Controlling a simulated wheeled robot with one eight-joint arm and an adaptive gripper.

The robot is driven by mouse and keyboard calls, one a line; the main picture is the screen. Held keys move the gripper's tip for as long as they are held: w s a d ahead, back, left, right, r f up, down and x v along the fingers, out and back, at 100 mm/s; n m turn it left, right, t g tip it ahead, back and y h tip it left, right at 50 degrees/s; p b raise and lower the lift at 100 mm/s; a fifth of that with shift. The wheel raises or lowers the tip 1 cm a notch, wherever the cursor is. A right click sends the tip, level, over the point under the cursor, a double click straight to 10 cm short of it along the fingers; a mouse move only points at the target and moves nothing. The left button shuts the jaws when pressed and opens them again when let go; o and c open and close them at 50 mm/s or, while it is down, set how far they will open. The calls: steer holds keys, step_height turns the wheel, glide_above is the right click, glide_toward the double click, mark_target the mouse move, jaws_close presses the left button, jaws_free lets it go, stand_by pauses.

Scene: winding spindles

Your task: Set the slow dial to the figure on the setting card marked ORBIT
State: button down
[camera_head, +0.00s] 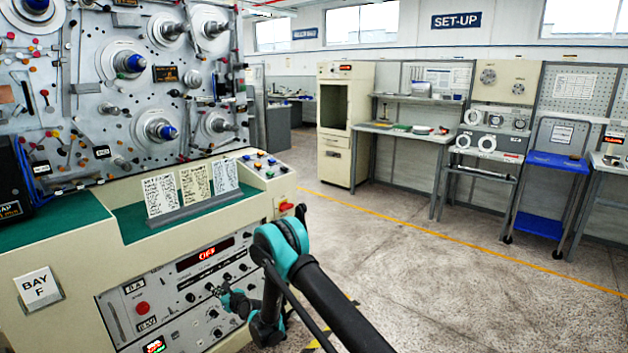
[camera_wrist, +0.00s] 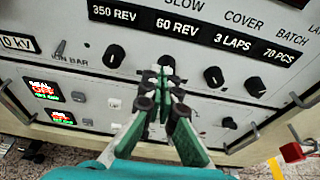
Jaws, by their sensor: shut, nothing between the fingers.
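The slow dial's black knob (camera_wrist: 166,61) is on the grey control panel in the wrist view. The word SLOW shows above it, and its window (camera_wrist: 177,27) reads 60 REV. My gripper (camera_wrist: 163,82) is shut and empty, its tips just in front of and below this knob; I cannot tell whether they touch it. In the head view my gripper (camera_head: 222,292) is low at the panel. Three setting cards, left (camera_head: 160,195), middle (camera_head: 195,183) and right (camera_head: 224,177), stand on the ledge above. Their writing is too small to read, so I cannot tell which is ORBIT.
Neighbouring knobs sit close by: one under 350 REV (camera_wrist: 114,55), one under 3 LAPS (camera_wrist: 213,77) and one under 70 PCS (camera_wrist: 255,86). Metal handles (camera_wrist: 240,138) stick out from the panel. A red knob (camera_wrist: 291,152) is at the right. Open floor (camera_head: 400,270) lies right of the console.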

mark_target(210, 287)
steer(key=shift+s+d, duration=0.2)
steer(key=shift+d, duration=0.1)
steer(key=shift+w+a+f, duration=0.1)
steer(key=shift+w+a, duration=0.35)
steer(key=shift+w, duration=0.55)
steer(key=shift+w+a+f, duration=0.1)
steer(key=shift+w+a, duration=0.4)
steer(key=shift+w, duration=0.5)
steer(key=shift+w+a+f, duration=0.1)
steer(key=shift+w+a, duration=0.35)
steer(key=shift+w, duration=0.55)
steer(key=shift+s, duration=0.1)
steer(key=shift+s+a, duration=0.45)
steer(key=shift+a, duration=0.05)
